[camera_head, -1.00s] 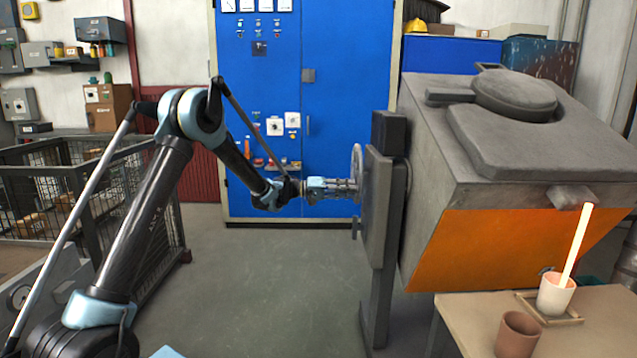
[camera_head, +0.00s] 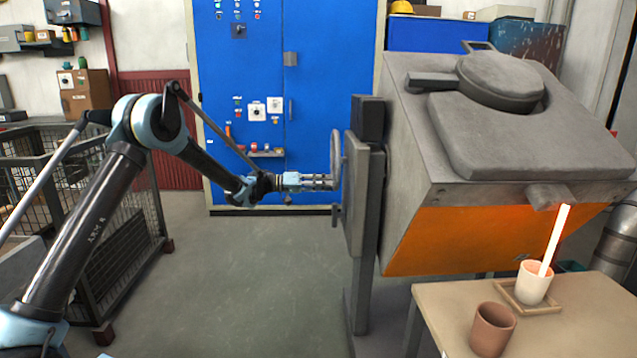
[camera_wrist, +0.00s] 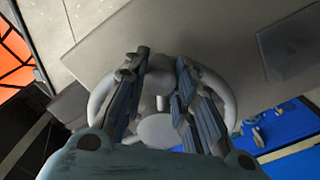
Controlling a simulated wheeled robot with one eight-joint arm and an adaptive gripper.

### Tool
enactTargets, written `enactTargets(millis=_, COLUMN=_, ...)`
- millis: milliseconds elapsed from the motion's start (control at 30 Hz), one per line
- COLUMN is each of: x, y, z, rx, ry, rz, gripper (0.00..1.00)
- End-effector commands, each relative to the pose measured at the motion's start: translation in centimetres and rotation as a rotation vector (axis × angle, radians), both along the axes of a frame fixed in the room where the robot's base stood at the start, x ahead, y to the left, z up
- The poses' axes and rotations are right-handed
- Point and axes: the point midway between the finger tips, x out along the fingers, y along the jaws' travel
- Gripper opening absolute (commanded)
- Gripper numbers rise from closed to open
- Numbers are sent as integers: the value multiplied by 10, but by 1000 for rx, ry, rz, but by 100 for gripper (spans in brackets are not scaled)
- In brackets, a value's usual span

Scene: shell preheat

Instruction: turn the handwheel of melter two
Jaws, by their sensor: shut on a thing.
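The grey handwheel (camera_head: 336,159) stands nearly edge-on to the head camera, on the left side of the melter's upright post. The melter (camera_head: 450,140) is a large grey tilted box with an orange lower front. My gripper (camera_head: 333,181) reaches the wheel from the left. In the wrist view the wheel's pale rim (camera_wrist: 222,95) and round hub (camera_wrist: 160,130) lie in front of my gripper (camera_wrist: 160,75). The exact contact is partly hidden by the fingers.
A table (camera_head: 440,300) at the lower right carries a brown cup (camera_head: 492,330) and a white cup (camera_head: 534,284) with a glowing stick. A wire cage (camera_head: 130,235) stands at the left. A blue cabinet (camera_head: 240,50) is behind. The floor between is clear.

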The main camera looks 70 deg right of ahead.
Motion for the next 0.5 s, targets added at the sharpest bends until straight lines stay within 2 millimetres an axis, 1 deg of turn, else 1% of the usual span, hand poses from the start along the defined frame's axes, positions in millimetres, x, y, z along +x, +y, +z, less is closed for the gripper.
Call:
enactTargets(millis=33, x=6, y=-1, z=-1, rx=0, ry=-3, rz=7, gripper=0)
enactTargets(millis=200, x=7, y=-2, z=-1, rx=1, ry=-3, rz=8, gripper=0)
enactTargets(millis=233, x=7, y=-2, z=-1, rx=1, ry=-3, rz=8, gripper=30)
enactTargets(millis=267, x=7, y=-2, z=-1, rx=1, ry=-3, rz=8, gripper=36)
enactTargets(millis=300, x=6, y=-2, z=-1, rx=1, ry=-2, rz=8, gripper=45)
enactTargets(millis=500, x=1, y=-1, z=-1, rx=1, ry=-1, rz=3, gripper=46)
